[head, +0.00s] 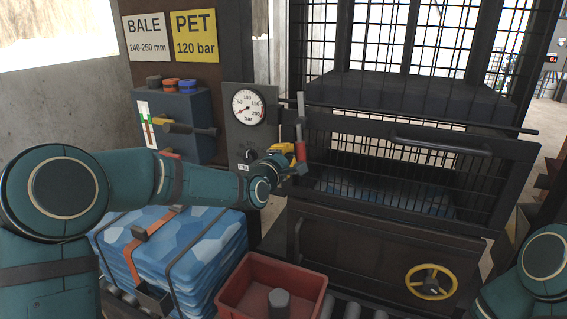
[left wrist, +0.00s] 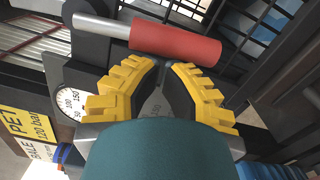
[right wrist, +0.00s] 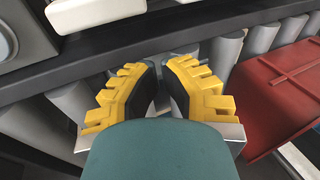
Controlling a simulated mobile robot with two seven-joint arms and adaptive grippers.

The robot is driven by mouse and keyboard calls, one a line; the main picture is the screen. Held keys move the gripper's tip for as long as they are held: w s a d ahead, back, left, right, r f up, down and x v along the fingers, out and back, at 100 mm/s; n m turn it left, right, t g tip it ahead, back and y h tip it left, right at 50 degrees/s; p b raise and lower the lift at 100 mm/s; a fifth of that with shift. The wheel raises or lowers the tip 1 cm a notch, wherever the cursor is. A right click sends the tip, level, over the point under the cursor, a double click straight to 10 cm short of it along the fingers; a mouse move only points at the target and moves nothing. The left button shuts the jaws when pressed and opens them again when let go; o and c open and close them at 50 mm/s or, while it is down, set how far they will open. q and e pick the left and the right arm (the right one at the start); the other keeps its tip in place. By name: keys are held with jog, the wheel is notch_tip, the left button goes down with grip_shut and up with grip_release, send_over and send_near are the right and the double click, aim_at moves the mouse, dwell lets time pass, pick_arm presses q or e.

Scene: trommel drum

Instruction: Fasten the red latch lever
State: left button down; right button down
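The red latch lever (head: 300,148) stands roughly upright at the left edge of the press's barred door, with a grey rod above its red grip. In the left wrist view the red grip (left wrist: 176,43) lies across the top, just beyond my left fingertips and not between them. My left gripper (head: 290,163) is beside the grip in the head view; its yellow fingers (left wrist: 163,66) are close together and hold nothing. Whether they touch the grip is unclear. My right gripper (right wrist: 160,68) has its fingers together, empty, above grey rollers; it is outside the head view.
The barred door (head: 400,165) has a dark handle bar (head: 440,144). Below it is a lower panel with a yellow handwheel (head: 432,281). A pressure gauge (head: 248,107) is left of the lever. A red bin (head: 247,294) and a strapped blue bale (head: 200,255) stand in front.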

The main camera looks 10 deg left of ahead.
pick_arm(q)
jog(key=d+n+b, duration=0.1)
jog(key=n+b, duration=0.1)
jog(key=shift+s+d+f+b, duration=0.15)
jog(key=shift+d+b, duration=0.15)
jog(key=shift+d, duration=0.1)
pick_arm(e)
jog(key=f, duration=0.1)
jog(key=s+f, duration=0.1)
jog(key=f, duration=0.1)
jog(key=shift+s+a+f, duration=0.1)
jog(key=shift+f, duration=0.15)
pick_arm(q)
jog(key=shift+s, duration=0.1)
jog(key=v, duration=1.2)
pick_arm(e)
jog(key=shift+r, duration=0.1)
